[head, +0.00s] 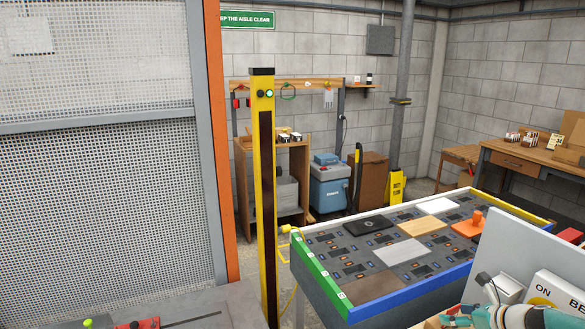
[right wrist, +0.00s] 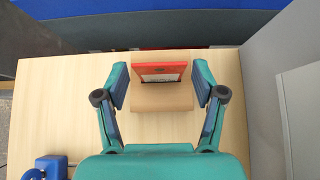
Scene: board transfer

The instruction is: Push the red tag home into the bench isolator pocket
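The red tag (right wrist: 162,72) stands upright in a tan wooden block (right wrist: 165,98) on a light wooden top in the right wrist view. My right gripper (right wrist: 160,84) is open, with one finger on each side of the tag and a gap on both sides. A white panel (head: 556,290) marked "ON" and "BE", cut off by the frame, stands at the lower right. The pocket itself cannot be made out. My left gripper is not in view.
A grey upright panel (right wrist: 262,75) borders the wooden top (right wrist: 60,105) on the right in the wrist view. A blue item (right wrist: 46,168) sits at its lower left. A board table (head: 374,250) with tiles and a yellow post (head: 263,190) stand beyond.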

